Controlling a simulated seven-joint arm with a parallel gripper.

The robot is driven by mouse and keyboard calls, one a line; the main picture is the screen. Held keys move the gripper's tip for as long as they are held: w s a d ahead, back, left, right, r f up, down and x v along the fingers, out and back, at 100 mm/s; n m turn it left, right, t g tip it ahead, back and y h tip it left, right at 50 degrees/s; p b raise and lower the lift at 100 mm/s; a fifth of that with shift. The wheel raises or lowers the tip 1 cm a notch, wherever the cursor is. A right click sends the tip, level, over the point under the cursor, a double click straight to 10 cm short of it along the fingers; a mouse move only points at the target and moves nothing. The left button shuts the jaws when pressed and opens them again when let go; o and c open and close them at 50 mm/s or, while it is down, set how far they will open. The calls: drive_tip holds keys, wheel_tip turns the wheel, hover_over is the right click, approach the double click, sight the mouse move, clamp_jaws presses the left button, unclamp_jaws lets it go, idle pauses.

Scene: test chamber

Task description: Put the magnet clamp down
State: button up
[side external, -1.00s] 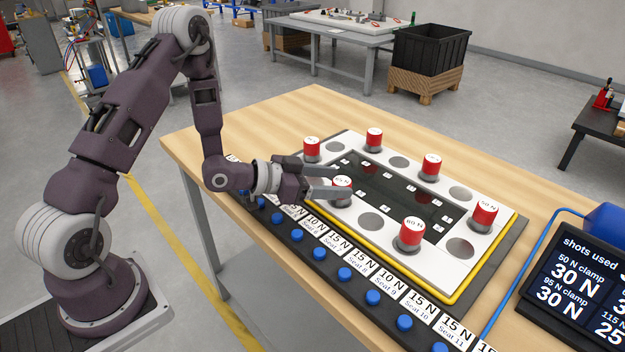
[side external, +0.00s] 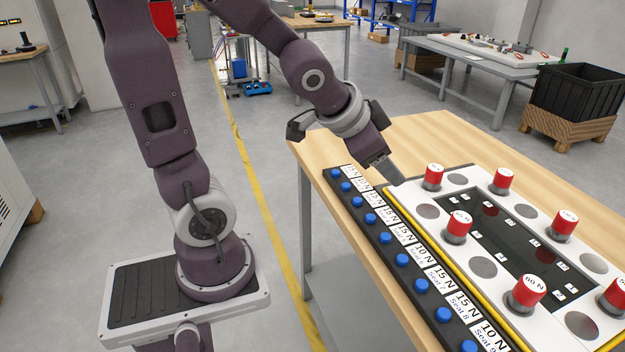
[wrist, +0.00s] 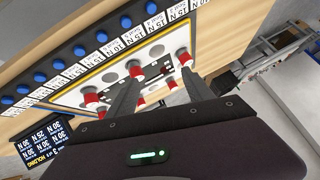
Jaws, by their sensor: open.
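Several red magnet clamps with white labelled tops and grey bases stand upright on a white plate with grey round seats (side external: 482,267). One clamp (side external: 459,226) stands on the near long side of the plate; others are a corner clamp (side external: 433,176), a far-side clamp (side external: 504,180) and a front clamp (side external: 525,294). My gripper (side external: 396,180) is above the plate's far left corner, apart from the clamps. In the wrist view my gripper (wrist: 159,70) has its two fingers spread with nothing held between them. Its fingertips are partly hidden in the side view.
A strip of blue buttons (side external: 401,259) with force and seat labels runs along the table's near edge. A yellow rail (side external: 440,252) borders the plate. Bare wooden tabletop (side external: 425,133) lies behind the plate. A dark display (wrist: 42,142) shows in the wrist view.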

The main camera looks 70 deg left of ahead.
drive_tip(key=s+d+r+n+g+h, duration=0.1)
drive_tip(key=s+d+r, duration=0.1)
drive_tip(key=s, duration=0.6)
drive_tip(key=s+d+r+n+g+h, duration=0.1)
drive_tip(key=s+d, duration=0.4)
drive_tip(key=s, duration=0.3)
drive_tip(key=shift+s+r+g, duration=0.25)
drive_tip(key=shift+r+g, duration=0.05)
drive_tip(key=shift+r, duration=0.1)
